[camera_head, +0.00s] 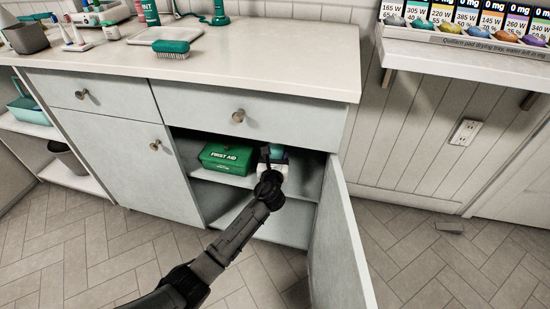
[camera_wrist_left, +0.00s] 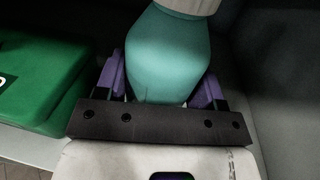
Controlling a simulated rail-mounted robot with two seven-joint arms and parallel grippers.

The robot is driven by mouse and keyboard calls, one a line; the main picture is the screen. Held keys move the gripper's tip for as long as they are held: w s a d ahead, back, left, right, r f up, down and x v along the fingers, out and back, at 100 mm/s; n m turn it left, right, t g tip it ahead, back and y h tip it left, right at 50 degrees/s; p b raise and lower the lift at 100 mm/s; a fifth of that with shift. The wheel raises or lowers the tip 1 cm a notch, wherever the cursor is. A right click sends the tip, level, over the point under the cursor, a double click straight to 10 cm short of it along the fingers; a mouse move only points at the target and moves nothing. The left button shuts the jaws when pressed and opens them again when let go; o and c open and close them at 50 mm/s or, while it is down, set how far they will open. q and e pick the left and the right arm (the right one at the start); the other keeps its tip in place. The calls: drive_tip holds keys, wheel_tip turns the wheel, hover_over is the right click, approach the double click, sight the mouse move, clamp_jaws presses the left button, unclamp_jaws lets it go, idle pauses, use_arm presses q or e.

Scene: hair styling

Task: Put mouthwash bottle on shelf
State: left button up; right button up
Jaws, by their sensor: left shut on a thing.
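The mouthwash bottle is a teal bottle with a white cap, and it fills the upper middle of the left wrist view (camera_wrist_left: 168,55). In the head view only a small teal part of it (camera_head: 277,152) shows behind my gripper. My left gripper (camera_head: 272,160) is inside the open cabinet, over its inner shelf (camera_head: 236,180). In the left wrist view its purple fingers (camera_wrist_left: 160,88) stand on either side of the bottle, shut on it. The bottle's base is hidden, so I cannot tell whether it touches the shelf. My right gripper is not in view.
A green first aid box (camera_head: 225,157) sits on the same shelf, just left of my gripper. The open cabinet door (camera_head: 338,245) stands to the right. A wall shelf (camera_head: 470,65) is at upper right.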

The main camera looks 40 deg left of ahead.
use_arm(q)
drive_tip(key=shift+w+a, duration=0.1)
drive_tip(key=shift+w, duration=0.05)
drive_tip(key=o, duration=1.2)
drive_tip(key=shift+f, duration=0.1)
